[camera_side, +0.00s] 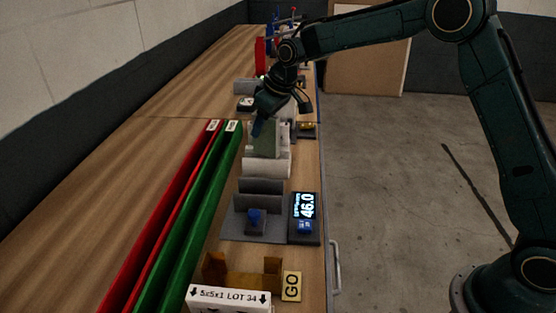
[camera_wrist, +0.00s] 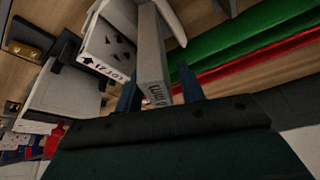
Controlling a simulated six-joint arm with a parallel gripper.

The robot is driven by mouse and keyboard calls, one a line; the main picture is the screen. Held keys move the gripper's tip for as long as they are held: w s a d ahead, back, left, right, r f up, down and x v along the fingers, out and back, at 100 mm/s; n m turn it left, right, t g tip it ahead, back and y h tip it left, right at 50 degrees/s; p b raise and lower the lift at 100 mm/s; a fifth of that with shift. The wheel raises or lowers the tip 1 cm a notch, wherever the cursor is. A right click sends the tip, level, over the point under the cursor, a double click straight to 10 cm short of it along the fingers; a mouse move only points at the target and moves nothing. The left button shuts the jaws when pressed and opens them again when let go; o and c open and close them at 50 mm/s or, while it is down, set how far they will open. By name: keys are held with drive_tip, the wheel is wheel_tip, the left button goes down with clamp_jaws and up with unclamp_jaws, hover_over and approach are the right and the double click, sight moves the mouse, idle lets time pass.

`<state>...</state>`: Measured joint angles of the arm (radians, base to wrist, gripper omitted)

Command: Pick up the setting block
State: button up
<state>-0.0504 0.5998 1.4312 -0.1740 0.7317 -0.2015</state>
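A grey-green upright block (camera_side: 265,140), which looks like the setting block, stands among pale boxes mid-bench in the side view. In the wrist view a slim grey block (camera_wrist: 151,55) with lettering on its near end lies between my two blue fingers. My gripper (camera_side: 262,125) points down at the block from above; in the side view one blue finger shows beside it and the other is hidden. In the wrist view my gripper (camera_wrist: 158,84) has a finger on each side of the block, with a visible gap at the right finger. It looks open around the block.
Pale boxes stand close by; one in the wrist view (camera_wrist: 108,45) bears printing. Towards the camera are a grey fixture (camera_side: 262,227), a display reading 46.0 (camera_side: 305,212), a brown cradle (camera_side: 240,272) and a white LOT 34 box (camera_side: 229,298). Green (camera_side: 190,225) and red (camera_side: 160,220) channels run left.

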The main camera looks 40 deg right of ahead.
clamp_jaws()
drive_tip(key=shift+r, duration=0.1)
drive_tip(key=shift+r, duration=0.1)
wheel_tip(320, 180, up, 10)
hover_over(258, 153)
drive_tip(key=d, duration=0.2)
drive_tip(key=shift+s+a, duration=0.25)
drive_tip(key=shift+s, duration=0.1)
idle(0.4)
drive_tip(key=shift+s+a+f+n+g+y, duration=0.2)
drive_tip(key=shift+f+n, duration=0.55)
drive_tip(key=shift+f, duration=0.55)
drive_tip(key=shift+w+d+f+n+g+y, duration=0.2)
drive_tip(key=shift+f+n, duration=0.5)
drive_tip(key=shift+f, duration=0.55)
drive_tip(key=shift+s+a+f+n+y, duration=0.1)
drive_tip(key=shift+f+n+y, duration=0.2)
drive_tip(key=shift+f+n, duration=0.75)
drive_tip(key=shift+f+m, duration=0.3)
drive_tip(key=shift+f, duration=0.15)
drive_tip(key=shift+f, duration=3.15)
drive_tip(key=shift+f, duration=0.6)
